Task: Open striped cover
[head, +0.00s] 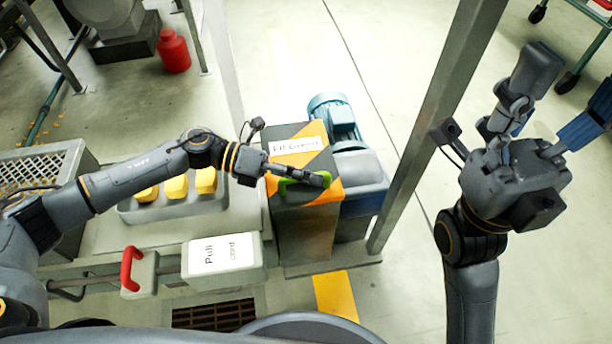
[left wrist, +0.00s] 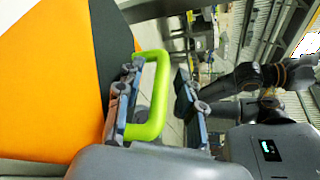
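The striped cover (head: 305,148), orange and dark grey, tops a grey box in the middle of the head view. It looks closed, and its white label is partly readable. A green handle (head: 288,184) is on its near part; the cover (left wrist: 45,85) and handle (left wrist: 158,95) also show in the left wrist view. My left gripper (head: 318,180) is at the handle. In the left wrist view, its fingers (left wrist: 155,105) are apart, one on each side of the green bar, with a gap on the outer side. My right gripper (head: 560,95) is open and empty, raised at the right.
A grey post (head: 435,125) stands between the box and my right arm. A blue motor (head: 335,115) is behind the box. A tray (head: 165,212) with yellow blocks, a red lever (head: 130,268) and a white "Pull cord" box (head: 222,262) are at the left.

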